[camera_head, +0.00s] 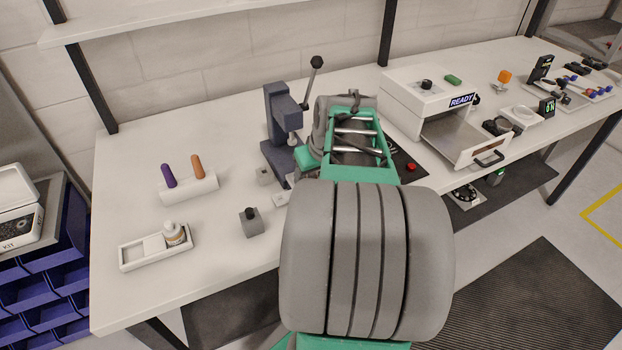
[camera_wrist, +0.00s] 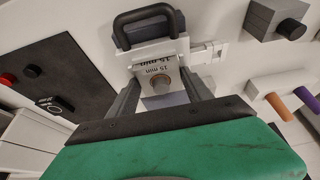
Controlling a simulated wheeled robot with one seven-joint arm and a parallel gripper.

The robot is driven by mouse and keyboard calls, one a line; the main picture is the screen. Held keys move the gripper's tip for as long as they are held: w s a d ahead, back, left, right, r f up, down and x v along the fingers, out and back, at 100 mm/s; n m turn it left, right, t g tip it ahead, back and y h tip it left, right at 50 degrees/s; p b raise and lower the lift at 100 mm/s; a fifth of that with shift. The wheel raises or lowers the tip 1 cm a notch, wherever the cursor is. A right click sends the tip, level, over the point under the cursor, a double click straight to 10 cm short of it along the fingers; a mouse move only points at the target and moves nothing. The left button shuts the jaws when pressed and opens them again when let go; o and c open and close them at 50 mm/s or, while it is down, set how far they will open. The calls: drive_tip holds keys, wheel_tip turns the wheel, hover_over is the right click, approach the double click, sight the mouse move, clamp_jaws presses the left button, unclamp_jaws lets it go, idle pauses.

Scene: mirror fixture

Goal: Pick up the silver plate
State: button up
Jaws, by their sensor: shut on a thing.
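In the wrist view, a small silver-grey plate (camera_wrist: 162,82) with a round brownish boss sits between the two fingers of my gripper (camera_wrist: 161,75). The fingers press on its left and right sides. Just beyond it is a pale block (camera_wrist: 155,52) with "15 min" lettering and a black handle (camera_wrist: 148,24). I cannot tell whether the plate is clear of that block or touches it. In the head view my own arm hides the fingertips and the plate.
A dark blue lever press (camera_head: 282,130) stands beside my arm. To its left are a grey block with a black knob (camera_head: 250,222), a white holder (camera_head: 188,189) with purple and orange pegs, and a tray (camera_head: 130,257). A white "READY" machine (camera_head: 415,98) stands right.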

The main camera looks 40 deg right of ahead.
drive_tip(key=c, duration=0.9)
drive_tip(key=shift+c, duration=0.2)
drive_tip(key=shift+r, duration=0.2)
